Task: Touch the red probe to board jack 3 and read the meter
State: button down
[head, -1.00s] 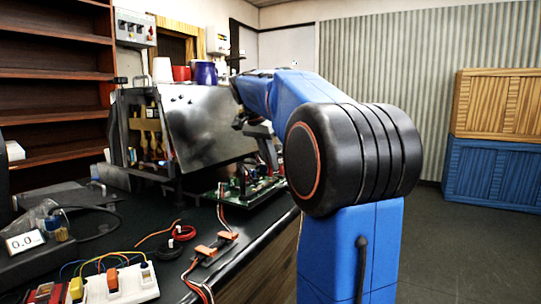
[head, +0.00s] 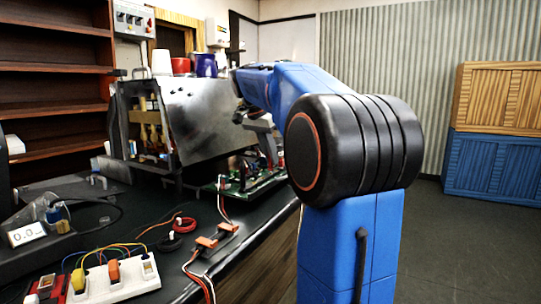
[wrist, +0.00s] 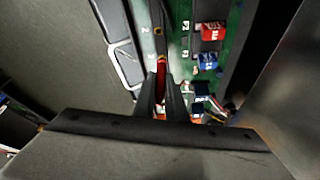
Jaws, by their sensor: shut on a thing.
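My gripper (wrist: 160,88) is shut on the red probe (wrist: 161,68), whose red body shows between the fingers in the wrist view. The probe points at a dark strip beside the green board (wrist: 233,48). A jack marked 2 (wrist: 157,31) shows above it on that strip. A mark that looks like 3 lies just left of the probe; the jack there is hidden, so I cannot tell if the tip touches it. In the head view, my gripper is over the green board (head: 232,187), mostly hidden by my arm. The meter (head: 27,234) shows small digits, perhaps 0.3, too blurred to be sure.
Orange connectors (head: 207,242) with wires and a red coil (head: 186,225) lie near the bench edge. A tilted metal panel (head: 203,120) stands behind the board.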

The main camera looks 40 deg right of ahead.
jog(key=shift+f, duration=0.6)
dwell(1.6)
dwell(1.5)
jog(key=c, duration=1.7)
grip_release()
jog(key=shift+r, duration=0.1)
jog(key=v, duration=1.7)
jog(key=shift+w+r, duration=0.1)
